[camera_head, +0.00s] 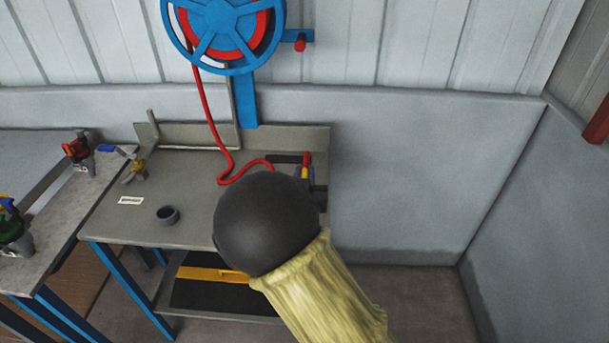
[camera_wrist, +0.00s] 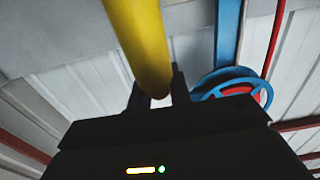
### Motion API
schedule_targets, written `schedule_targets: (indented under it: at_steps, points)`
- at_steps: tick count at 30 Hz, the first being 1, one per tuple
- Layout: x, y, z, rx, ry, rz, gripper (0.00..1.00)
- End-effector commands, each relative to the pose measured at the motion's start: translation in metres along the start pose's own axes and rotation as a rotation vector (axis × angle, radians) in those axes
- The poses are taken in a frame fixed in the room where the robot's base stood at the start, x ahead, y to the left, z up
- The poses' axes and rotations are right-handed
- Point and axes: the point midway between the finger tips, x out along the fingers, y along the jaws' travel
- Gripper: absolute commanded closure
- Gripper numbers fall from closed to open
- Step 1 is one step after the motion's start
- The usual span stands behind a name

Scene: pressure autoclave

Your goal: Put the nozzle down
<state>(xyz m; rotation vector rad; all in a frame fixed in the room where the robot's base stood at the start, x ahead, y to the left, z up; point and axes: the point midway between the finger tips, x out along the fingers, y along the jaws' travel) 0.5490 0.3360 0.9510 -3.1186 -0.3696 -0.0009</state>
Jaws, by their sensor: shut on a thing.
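In the wrist view a smooth yellow, rounded body, which I take to be the nozzle (camera_wrist: 140,45), stands between the two dark fingers of my gripper (camera_wrist: 160,92). The gripper is shut on it. In the head view a small red, yellow and blue piece (camera_head: 305,161) shows over the right end of the bench, just past the dark round joint of my arm. My gripper is mostly hidden there behind that joint. I cannot tell whether the nozzle touches the bench top.
A grey workbench (camera_head: 190,185) carries a dark ring-shaped cup (camera_head: 167,215), a white label (camera_head: 131,200) and a brass fitting (camera_head: 138,167). A red hose (camera_head: 209,115) runs from the blue wall reel (camera_head: 222,30) to the bench. Another bench (camera_head: 60,190) adjoins left. The bench's middle is largely clear.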

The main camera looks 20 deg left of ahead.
Motion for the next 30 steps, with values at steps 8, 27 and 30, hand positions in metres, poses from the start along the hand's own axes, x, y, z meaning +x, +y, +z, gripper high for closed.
schedule_targets:
  at_steps: [8,27,30]
  points:
    - [0.0,0.0,0.003,-0.001,0.0,0.0,0.58]
    - [-0.039,-0.001,0.001,0.0,-0.003,-0.003,0.58]
    - [-0.059,-0.001,0.001,-0.001,-0.003,-0.002,0.58]
